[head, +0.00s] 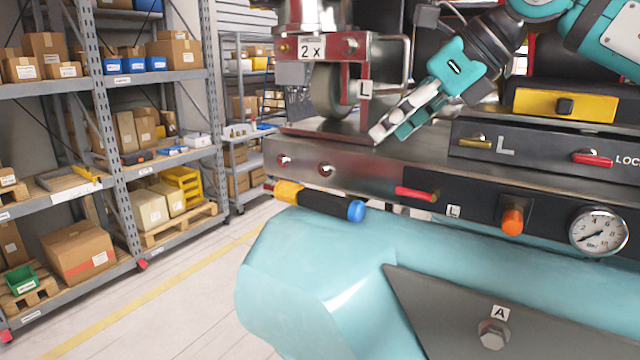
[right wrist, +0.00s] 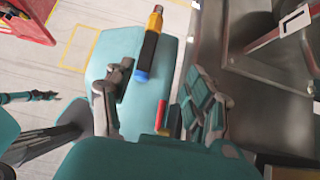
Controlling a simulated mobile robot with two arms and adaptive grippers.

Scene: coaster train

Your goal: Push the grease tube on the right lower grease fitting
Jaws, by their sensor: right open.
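The grease tube (head: 325,203) is a dark cylinder with a yellow collar at its left end and a blue cap at its right end. It lies roughly level beside the lower edge of the steel plate, above the teal tank. A small red tip shows at its yellow end; I cannot tell whether it touches a fitting. My right gripper (head: 391,130) is above and right of the tube, open and empty. In the right wrist view the tube (right wrist: 149,50) shows beyond the spread fingers (right wrist: 158,75). A part at the left edge there, probably my left gripper (right wrist: 32,97), is small and unclear.
The steel plate (head: 300,150) carries a wheel (head: 332,88) and two round fittings. The teal tank (head: 300,260) is below. Shelves stand left; the floor between is clear.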

